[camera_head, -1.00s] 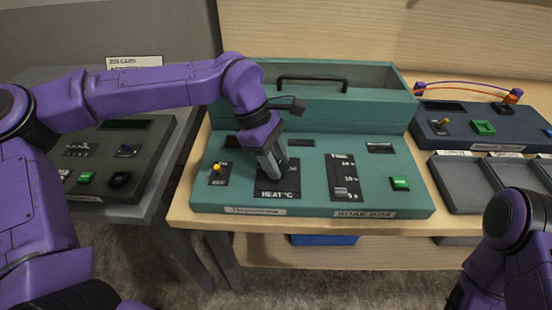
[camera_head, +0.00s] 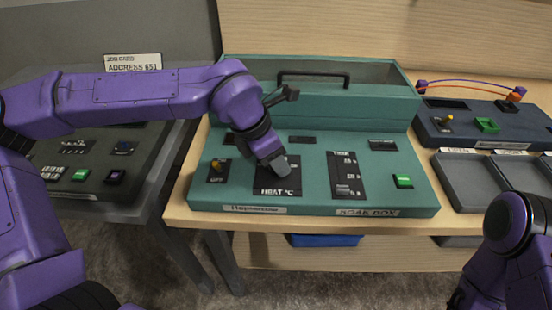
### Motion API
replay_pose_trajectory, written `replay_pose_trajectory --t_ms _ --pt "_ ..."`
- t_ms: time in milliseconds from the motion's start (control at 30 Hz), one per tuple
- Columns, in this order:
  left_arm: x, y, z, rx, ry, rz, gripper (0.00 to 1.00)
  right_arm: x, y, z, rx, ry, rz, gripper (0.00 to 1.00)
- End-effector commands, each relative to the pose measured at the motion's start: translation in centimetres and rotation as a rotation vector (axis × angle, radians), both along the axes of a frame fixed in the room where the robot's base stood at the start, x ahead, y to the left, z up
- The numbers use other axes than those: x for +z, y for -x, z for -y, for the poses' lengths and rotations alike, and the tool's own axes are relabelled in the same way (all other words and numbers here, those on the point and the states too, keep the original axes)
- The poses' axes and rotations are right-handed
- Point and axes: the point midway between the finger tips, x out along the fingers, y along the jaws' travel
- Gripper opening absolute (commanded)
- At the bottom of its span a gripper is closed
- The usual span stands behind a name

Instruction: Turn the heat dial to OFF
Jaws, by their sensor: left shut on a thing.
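The heat dial is on the black HEAT °C plate (camera_head: 273,189) of the teal soak box console (camera_head: 315,205). My left gripper (camera_head: 277,170) comes down over this plate from the upper left and is shut on the dial. The gripper and wrist hide the dial, so its pointer and setting cannot be seen. My right arm (camera_head: 505,240) shows at the lower right edge, and its gripper is out of view.
A yellow-tipped toggle (camera_head: 216,166) sits left of the heat plate. A slider (camera_head: 343,190) and a green button (camera_head: 403,181) sit to its right. A black handle (camera_head: 313,76) stands behind. Grey trays (camera_head: 475,199) and a dark blue console (camera_head: 470,130) are further right.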

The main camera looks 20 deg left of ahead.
Motion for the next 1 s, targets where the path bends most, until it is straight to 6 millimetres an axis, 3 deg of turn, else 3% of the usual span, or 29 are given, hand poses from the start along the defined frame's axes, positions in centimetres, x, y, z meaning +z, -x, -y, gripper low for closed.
replay_pose_trajectory --t_ms 600,1000 --pt "0.1 0.1 0.3 0.539 0.001 0.006 0.1 -1.9 0.0 0.0 0.0 0.0 0.0 0.0" --pt "0.2 0.1 0.4 0.711 0.003 0.003 0.1 -2.5 0.0 0.0 0.0 0.0 0.0 0.0"
